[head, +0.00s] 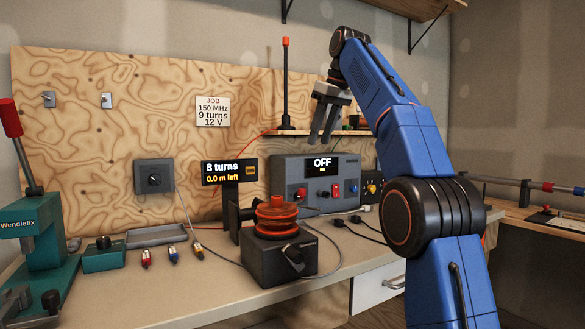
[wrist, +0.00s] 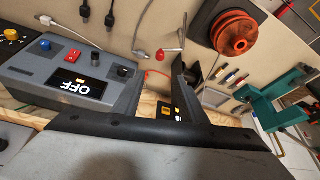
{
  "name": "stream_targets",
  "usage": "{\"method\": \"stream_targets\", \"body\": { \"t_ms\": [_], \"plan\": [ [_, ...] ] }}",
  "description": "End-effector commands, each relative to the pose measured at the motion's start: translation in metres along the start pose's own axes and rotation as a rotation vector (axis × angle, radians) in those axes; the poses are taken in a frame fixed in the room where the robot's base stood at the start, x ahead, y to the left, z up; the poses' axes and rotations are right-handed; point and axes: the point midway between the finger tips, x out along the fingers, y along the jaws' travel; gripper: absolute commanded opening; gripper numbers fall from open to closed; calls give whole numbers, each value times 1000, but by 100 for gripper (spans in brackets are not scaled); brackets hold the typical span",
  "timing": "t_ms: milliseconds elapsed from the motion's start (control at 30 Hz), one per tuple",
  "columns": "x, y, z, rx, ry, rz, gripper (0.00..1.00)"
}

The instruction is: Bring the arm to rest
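My gripper (head: 321,136) hangs from my raised blue arm at the upper middle right of the head view, fingers pointing down. Its two grey fingers stand apart, with nothing visible between them. It appears in front of the wooden back panel (head: 120,100), above the grey power supply (head: 300,172), touching nothing that I can see. The power supply reads OFF; it also shows at the left of the wrist view (wrist: 105,75). In the wrist view dark parts of my own gripper cover the lower middle.
An orange coil former (head: 277,208) sits on a dark winder (head: 268,260). Its display (head: 229,173) reads 8 turns, 0.0 m left. The job card (head: 212,111) says 9 turns. A green press (head: 45,240) stands left.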

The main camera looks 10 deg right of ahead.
Motion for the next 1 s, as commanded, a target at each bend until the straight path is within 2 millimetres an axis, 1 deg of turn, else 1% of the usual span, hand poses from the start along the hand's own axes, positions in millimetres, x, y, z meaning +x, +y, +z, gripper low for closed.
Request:
{"method": "stream_targets", "body": {
  "t_ms": [133,233,367,467,567,767,967,1000],
  "plan": [
    [-2,-3,3,9,1,2,38],
    [-3,-7,10,29,1,6,38],
    [-2,-17,27,73,1,18,38],
    [1,-26,44,112,1,28,38],
    [6,-36,64,151,2,41,38],
    [24,-58,111,225,2,66,38],
    [50,-82,167,292,3,94,38],
    [56,-86,179,305,3,100,38]
  ]
}}
